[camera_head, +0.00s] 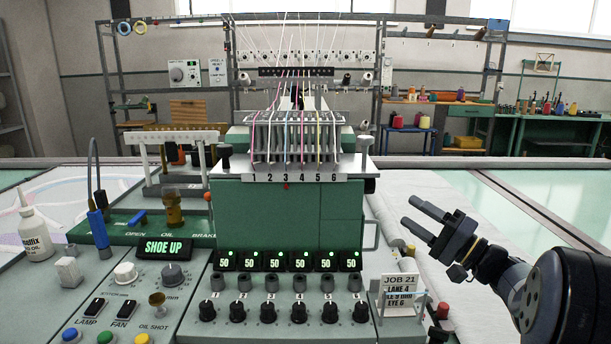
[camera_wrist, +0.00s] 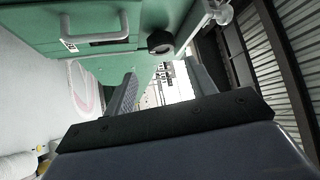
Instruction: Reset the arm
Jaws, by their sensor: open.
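My gripper (camera_head: 420,217) is in the right part of the head view, to the right of the green tufting machine (camera_head: 340,215). Its two dark fingers point left toward the machine and stand apart with nothing between them. In the wrist view my gripper (camera_wrist: 158,95) shows two spread fingers, with a white card with dark print seen beyond them. My arm comes in from the lower right corner of the head view. The gripper appears clear of the machine and of the job card (camera_head: 399,290).
A control panel with black knobs (camera_head: 267,312), a "SHOE UP" display (camera_head: 164,247) and a white oil bottle (camera_head: 35,235) fills the front left. Threads run up to a rack behind. A green workbench (camera_head: 560,125) stands at the back right. Pale cloth (camera_head: 440,200) lies right of the machine.

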